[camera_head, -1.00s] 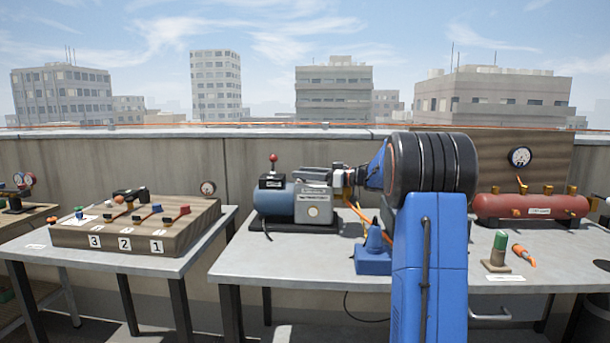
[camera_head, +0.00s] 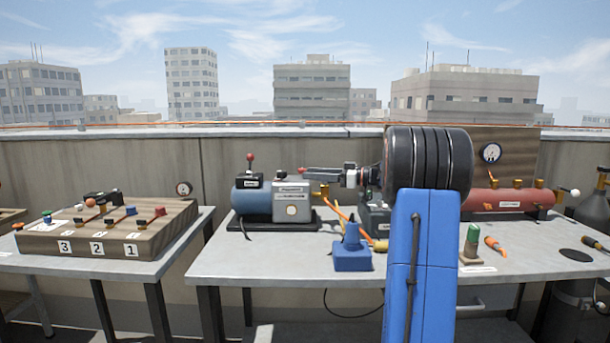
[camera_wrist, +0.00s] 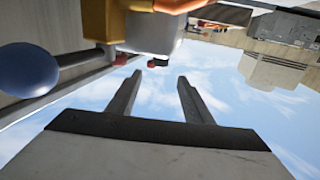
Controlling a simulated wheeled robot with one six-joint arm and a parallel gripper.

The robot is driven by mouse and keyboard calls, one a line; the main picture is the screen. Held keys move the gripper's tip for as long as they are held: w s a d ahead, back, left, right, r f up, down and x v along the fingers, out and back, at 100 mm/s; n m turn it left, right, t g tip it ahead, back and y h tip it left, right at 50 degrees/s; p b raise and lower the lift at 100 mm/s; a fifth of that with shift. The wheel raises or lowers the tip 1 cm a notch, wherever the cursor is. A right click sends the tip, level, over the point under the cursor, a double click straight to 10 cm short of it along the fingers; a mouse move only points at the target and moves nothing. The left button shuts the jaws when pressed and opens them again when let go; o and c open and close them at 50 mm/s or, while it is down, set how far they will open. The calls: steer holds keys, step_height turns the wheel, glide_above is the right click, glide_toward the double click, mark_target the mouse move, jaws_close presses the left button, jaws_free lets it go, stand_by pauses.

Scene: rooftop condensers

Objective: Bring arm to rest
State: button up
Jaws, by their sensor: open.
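My arm, blue with a black ribbed joint, stands in front of the right-hand bench in the head view. My gripper (camera_head: 308,173) points left from behind the black joint, at about the height of the top of the grey and blue pump unit (camera_head: 290,203). In the wrist view my gripper (camera_wrist: 158,88) shows two grey fingers spread apart with nothing between them. Sky shows behind and between the fingers. A brass and orange fitting and a blue ball (camera_wrist: 28,70) are at the wrist view's upper left.
The right bench (camera_head: 215,266) holds a blue stand (camera_head: 352,252), a red tank (camera_head: 485,200), a green-topped plug (camera_head: 472,243) and an orange connector (camera_head: 494,245). A wooden board with numbered valves (camera_head: 120,232) is on the left bench. A grey gas cylinder (camera_head: 595,213) stands far right.

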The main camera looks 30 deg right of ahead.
steer(key=shift+s+d, duration=0.1)
steer(key=shift+s, duration=0.05)
stand_by(0.4)
steer(key=w+a+r+m+t+h, duration=0.3)
steer(key=a+r+t+h, duration=0.2)
steer(key=a+r+h, duration=0.15)
steer(key=s+a+m+h, duration=0.3)
steer(key=s+m+h, duration=0.1)
steer(key=h, duration=0.3)
steer(key=s+a+f+g, duration=0.4)
steer(key=s+a+f, duration=0.2)
steer(key=s+f, duration=0.4)
steer(key=s+a+f+m+g+y, duration=0.1)
steer(key=s+a+f+g, duration=0.4)
steer(key=s+f, duration=0.5)
steer(key=s+a+f+g, duration=0.4)
steer(key=s+a+f, duration=0.5)
steer(key=s, duration=1.2)
steer(key=shift+a+f+g, duration=0.25)
steer(key=shift+f+g, duration=0.05)
steer(key=shift+f, duration=0.6)
steer(key=shift+y, duration=0.25)
